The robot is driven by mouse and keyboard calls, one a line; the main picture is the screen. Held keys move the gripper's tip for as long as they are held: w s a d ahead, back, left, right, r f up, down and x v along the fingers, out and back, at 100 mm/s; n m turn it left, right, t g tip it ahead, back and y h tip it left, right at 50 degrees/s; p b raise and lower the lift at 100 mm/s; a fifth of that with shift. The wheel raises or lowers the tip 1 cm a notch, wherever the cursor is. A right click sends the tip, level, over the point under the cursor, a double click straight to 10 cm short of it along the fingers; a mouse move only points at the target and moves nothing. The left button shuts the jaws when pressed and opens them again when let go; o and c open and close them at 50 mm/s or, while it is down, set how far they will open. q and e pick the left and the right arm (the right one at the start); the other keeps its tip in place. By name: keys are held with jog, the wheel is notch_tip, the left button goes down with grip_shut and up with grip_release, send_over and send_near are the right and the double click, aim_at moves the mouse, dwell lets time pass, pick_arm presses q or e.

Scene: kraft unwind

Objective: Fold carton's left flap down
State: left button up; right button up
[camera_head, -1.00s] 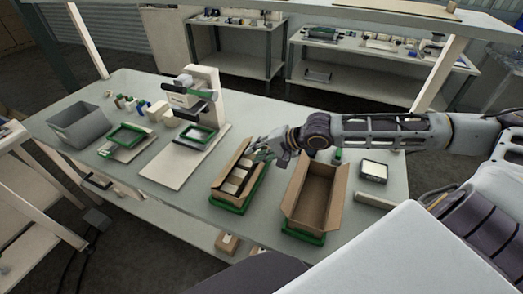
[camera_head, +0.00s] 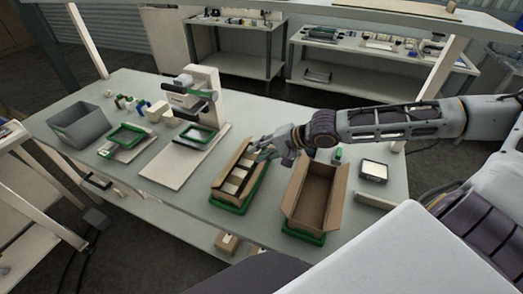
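Two open cardboard cartons stand on the table, each in a green base. The left carton (camera_head: 226,187) has pale pieces inside, and its side flaps stand up. The right carton (camera_head: 316,199) looks empty, with its flaps standing up and leaning outward. My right gripper (camera_head: 262,154) is at the far right corner of the left carton, close above its right flap. I cannot tell whether it touches the flap, and its fingers are too small to read. My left gripper is not in view.
A white press-like machine (camera_head: 205,95) stands behind the left carton. A grey bin (camera_head: 80,127) and a green frame (camera_head: 125,138) are at the left. A small dark-framed box (camera_head: 373,171) is right of the right carton.

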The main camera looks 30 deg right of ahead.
jog(key=shift+c, duration=0.3)
jog(key=shift+w+d, duration=0.15)
jog(key=c, duration=0.5)
jog(key=shift+n+h, duration=0.8)
jog(key=w+d, duration=0.1)
jog(key=w, duration=0.1)
jog(key=w+d, duration=0.1)
jog(key=d, duration=0.1)
jog(key=shift+w+d+f, duration=0.1)
jog(key=shift+w+f, duration=0.05)
jog(key=shift+w, duration=0.25)
jog(key=shift+w+d, duration=0.2)
jog(key=shift+w, duration=0.1)
jog(key=w+a+r+n+g+h+p, duration=0.1)
jog(key=w+a+r+n+g+h, duration=0.2)
jog(key=a+r+n, duration=0.6)
jog(key=shift+w+a+n+g+h, duration=0.4)
jog(key=shift+w+a+n+g, duration=1)
jog(key=shift+n, duration=2.3)
jog(key=shift+s+a+g, duration=0.15)
jog(key=shift+s+g, duration=0.15)
jog(key=shift+g, duration=0.1)
